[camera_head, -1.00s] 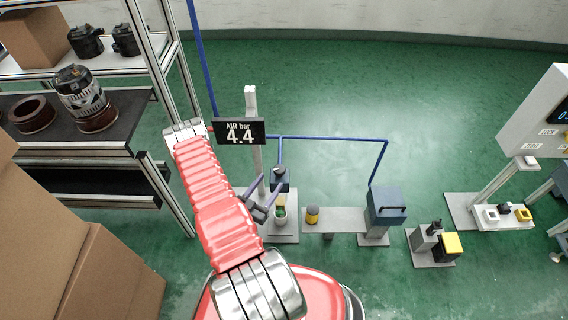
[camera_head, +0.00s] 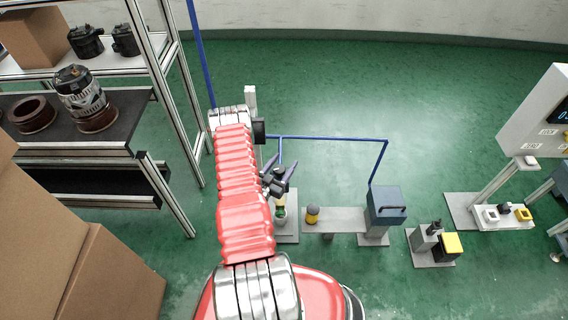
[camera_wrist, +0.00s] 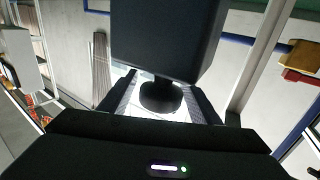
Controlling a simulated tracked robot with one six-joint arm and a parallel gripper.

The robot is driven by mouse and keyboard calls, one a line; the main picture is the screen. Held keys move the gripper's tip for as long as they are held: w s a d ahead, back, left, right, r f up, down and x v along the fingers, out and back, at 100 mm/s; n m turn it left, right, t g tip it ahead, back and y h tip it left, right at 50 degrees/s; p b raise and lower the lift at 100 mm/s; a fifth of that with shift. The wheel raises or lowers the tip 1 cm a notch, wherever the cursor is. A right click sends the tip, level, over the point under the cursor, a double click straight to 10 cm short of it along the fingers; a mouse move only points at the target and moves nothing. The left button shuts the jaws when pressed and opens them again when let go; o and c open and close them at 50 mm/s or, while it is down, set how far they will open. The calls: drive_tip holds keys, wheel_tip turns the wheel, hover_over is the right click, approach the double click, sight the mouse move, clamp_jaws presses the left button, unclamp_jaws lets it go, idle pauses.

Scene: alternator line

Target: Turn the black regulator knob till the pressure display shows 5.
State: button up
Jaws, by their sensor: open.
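In the wrist view the black regulator knob (camera_wrist: 161,97) hangs below a large dark box-shaped body (camera_wrist: 165,38). The knob is between the two fingers of my gripper (camera_wrist: 160,100), with bright gaps showing beside it. My gripper is open. In the head view my gripper (camera_head: 279,173) is at the regulator post, its fingers spread, and it covers the regulator. The pressure display (camera_head: 259,131) is mostly hidden behind my arm; only its dark right edge shows, and its number cannot be read.
A blue pipe (camera_head: 335,138) runs right from the post to a blue-grey box (camera_head: 386,205). A shelf rack (camera_head: 75,140) with alternator parts and cardboard boxes (camera_head: 110,270) are at the left. Green floor behind is clear.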

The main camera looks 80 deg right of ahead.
drive_tip(key=shift+s+d, duration=0.1)
drive_tip(key=shift+d, duration=0.15)
drive_tip(key=shift+c, duration=0.5)
drive_tip(key=c, duration=1)
